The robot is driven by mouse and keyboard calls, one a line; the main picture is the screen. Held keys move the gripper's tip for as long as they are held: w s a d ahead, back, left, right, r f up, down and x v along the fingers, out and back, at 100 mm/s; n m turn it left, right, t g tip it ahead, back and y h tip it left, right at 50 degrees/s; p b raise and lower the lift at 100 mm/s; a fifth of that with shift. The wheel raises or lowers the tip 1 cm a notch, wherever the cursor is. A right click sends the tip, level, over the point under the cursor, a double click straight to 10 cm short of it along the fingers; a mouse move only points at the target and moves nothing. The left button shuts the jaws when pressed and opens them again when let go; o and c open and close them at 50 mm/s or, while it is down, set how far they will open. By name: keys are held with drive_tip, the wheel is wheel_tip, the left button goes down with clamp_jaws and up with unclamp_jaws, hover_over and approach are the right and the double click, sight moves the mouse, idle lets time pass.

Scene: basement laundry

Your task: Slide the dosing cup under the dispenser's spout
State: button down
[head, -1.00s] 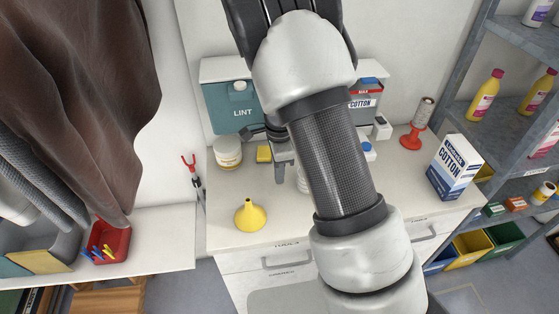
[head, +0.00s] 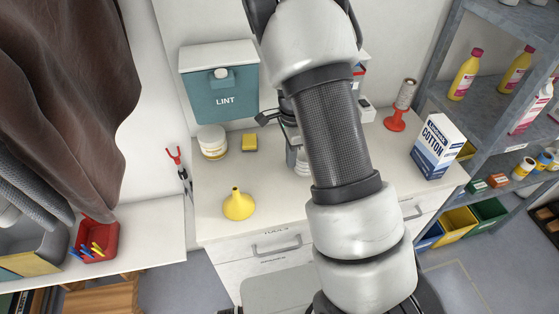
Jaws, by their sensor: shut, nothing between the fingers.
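My gripper (head: 293,138) shows only in part beside my arm, above the countertop. Its fingers point down and look shut, with nothing seen between them. A whitish ridged object (head: 301,162) shows just below it, mostly hidden by my arm; I cannot tell whether it is the dosing cup or whether the gripper touches it. A sliver of the wall dispenser (head: 359,72) shows to the right of my arm. Its spout and the spot under it are hidden.
The white countertop (head: 268,200) holds a yellow funnel (head: 239,206), a jar (head: 212,142), a yellow sponge (head: 249,143), a red-based twine spool (head: 397,118) and a cotton detergent box (head: 437,147). A teal lint bin (head: 222,90) hangs behind. Shelves (head: 470,115) stand at right.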

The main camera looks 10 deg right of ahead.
drive_tip(key=d, duration=0.4)
drive_tip(key=d+b, duration=0.1)
drive_tip(key=d, duration=0.8)
drive_tip(key=shift+w+d+b, duration=0.25)
drive_tip(key=shift+d+b, duration=0.05)
drive_tip(key=shift+a, duration=0.15)
